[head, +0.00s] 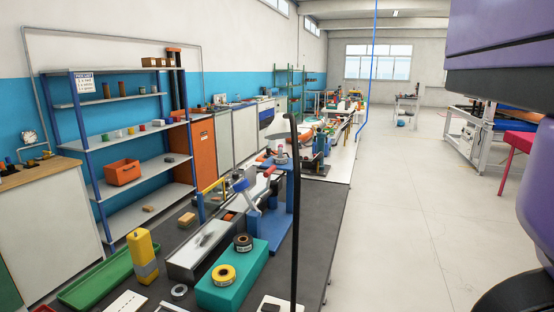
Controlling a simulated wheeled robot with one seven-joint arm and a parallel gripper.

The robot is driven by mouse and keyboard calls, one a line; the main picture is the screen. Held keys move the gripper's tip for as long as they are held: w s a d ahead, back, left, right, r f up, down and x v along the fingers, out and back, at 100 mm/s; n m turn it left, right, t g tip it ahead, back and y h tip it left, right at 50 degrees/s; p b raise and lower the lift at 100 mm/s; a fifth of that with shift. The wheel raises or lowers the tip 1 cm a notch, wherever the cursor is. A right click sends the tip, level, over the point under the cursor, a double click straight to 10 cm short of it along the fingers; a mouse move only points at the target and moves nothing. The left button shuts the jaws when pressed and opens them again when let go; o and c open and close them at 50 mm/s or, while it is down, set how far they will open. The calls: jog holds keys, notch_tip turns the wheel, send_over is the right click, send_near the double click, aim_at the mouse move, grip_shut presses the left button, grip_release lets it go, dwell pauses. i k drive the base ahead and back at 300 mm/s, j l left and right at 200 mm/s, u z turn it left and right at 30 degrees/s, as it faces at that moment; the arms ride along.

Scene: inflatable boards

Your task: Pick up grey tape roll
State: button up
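A small grey tape roll (180,296) lies flat on the dark near bench top (316,235), at the lower left-middle of the head view. It sits just left of a teal box (238,289). On the box lie a yellow-rimmed roll (223,275) and a dark brown roll (243,242). My gripper is not in view. Purple and black parts of my arm fill the right edge, well apart from the roll.
A yellow block-like bottle (143,255) and a green tray (97,280) stand left of the roll. A metal trough (205,245) lies behind. A tall black rod (294,210) rises at the bench's right. Open floor (420,210) lies right of the bench.

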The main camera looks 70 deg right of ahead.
aim_at(285, 159)
jog(key=z, duration=1.55)
